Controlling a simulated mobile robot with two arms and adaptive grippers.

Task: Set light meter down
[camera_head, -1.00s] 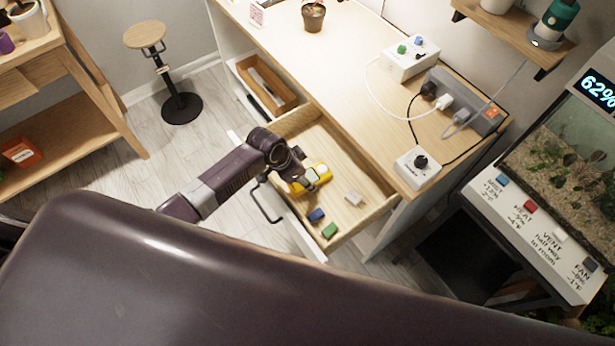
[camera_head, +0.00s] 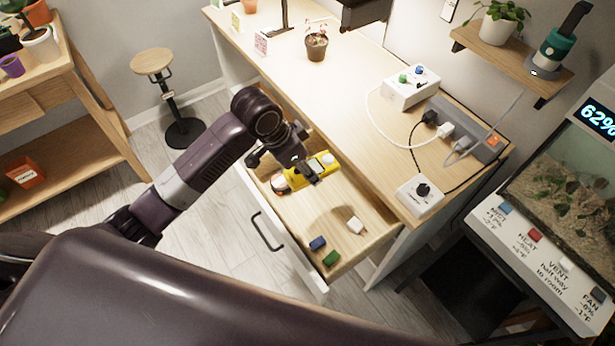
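The light meter (camera_head: 325,160) is a yellow handheld device with a pale round end. It is in my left gripper (camera_head: 307,170), whose dark fingers close across its middle. They are over the far part of the open wooden drawer (camera_head: 368,235). I cannot tell for sure whether the meter touches the drawer floor; a shadow lies on the floor nearer the front. My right gripper is not in view.
A stool (camera_head: 152,62) stands behind. Desk space left of the boxes is clear.

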